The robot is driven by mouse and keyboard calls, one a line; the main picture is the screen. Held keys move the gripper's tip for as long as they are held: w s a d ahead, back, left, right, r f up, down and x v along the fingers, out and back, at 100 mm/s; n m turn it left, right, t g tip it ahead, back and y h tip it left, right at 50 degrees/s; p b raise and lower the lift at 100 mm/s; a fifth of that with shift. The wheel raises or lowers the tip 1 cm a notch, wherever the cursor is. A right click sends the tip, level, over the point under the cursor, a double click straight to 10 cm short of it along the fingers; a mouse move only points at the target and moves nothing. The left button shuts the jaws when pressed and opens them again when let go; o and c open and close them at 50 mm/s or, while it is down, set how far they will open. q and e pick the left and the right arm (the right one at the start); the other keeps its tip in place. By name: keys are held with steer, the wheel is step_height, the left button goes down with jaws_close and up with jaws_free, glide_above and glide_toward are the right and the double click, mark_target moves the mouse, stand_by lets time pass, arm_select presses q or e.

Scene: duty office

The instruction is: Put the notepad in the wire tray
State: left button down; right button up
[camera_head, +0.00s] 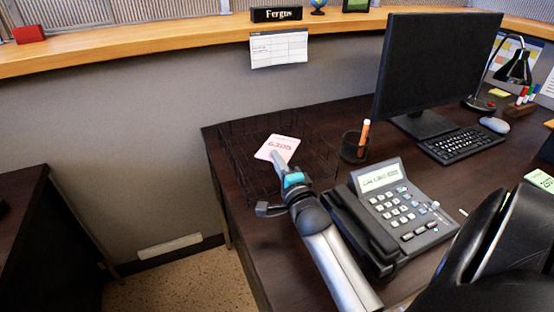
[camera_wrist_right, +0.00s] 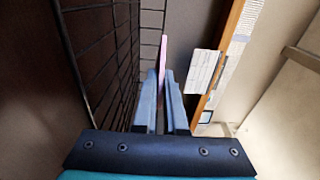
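The notepad (camera_head: 278,147) is a small pale pink-white pad with red writing. My right gripper (camera_head: 278,160) is shut on its near edge. In the right wrist view the pad shows as a thin pink edge (camera_wrist_right: 163,55) between the fingertips (camera_wrist_right: 164,78). The black wire tray (camera_head: 228,152) stands on the dark desk at its left end. In the head view the pad lies over the tray's inside; its height above the tray floor is hard to tell. The tray's wire mesh also shows left of the fingers in the wrist view (camera_wrist_right: 95,50). My left gripper is not in view.
A desk phone (camera_head: 400,205) stands right of my right arm. A black pen cup (camera_head: 354,147) with an orange marker is close to the tray's right side. A monitor (camera_head: 435,65) and keyboard (camera_head: 460,143) are farther right. The desk's left edge is near the tray.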

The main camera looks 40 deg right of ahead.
steer(key=o, duration=0.4)
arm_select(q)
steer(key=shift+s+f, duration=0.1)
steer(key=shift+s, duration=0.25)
